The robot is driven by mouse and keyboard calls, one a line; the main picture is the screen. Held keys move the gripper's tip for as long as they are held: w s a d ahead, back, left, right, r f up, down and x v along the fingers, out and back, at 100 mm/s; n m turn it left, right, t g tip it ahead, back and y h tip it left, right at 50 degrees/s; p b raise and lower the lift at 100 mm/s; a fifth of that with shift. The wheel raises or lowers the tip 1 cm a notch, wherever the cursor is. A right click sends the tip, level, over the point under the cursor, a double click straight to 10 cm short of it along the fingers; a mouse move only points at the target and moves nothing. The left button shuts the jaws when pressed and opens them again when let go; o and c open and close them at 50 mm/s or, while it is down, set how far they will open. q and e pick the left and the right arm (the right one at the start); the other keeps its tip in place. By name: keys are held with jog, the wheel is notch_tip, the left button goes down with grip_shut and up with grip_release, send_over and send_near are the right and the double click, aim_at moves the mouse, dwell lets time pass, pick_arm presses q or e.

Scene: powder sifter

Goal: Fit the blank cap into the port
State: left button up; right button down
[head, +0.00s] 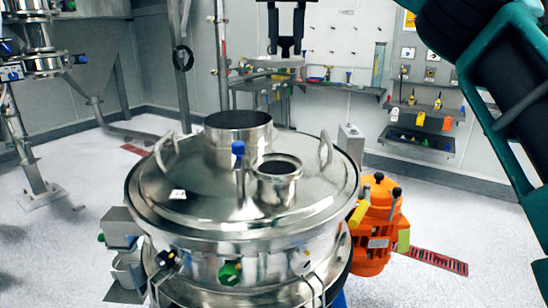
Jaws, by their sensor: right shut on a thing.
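The sifter's round steel lid (205,205) has two upright ports. The small port (278,186) at front right has a dark open mouth, and the wider port (238,139) behind it is also open at the top. I cannot tell which one the task means. My right gripper (286,50) hangs down from the top edge, shut on a flat grey round piece that looks like the blank cap (262,63). In the picture the cap is above and behind both ports, apart from them. My left gripper is not in view.
An orange motor-like unit (376,222) stands at right of the sifter. Wall shelves (420,143) with tools are behind.

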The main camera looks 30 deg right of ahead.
jog(key=b, duration=0.1)
send_over(284, 167)
jog(key=f, duration=1.4)
jog(key=shift+s+a+f, duration=0.1)
jog(key=shift+s+f, duration=0.15)
jog(key=shift+f, duration=2.6)
jog(key=shift+f+b, duration=0.15)
jog(key=shift+b, duration=0.15)
jog(key=c, duration=0.9)
grip_release()
jog(key=shift+o, duration=0.4)
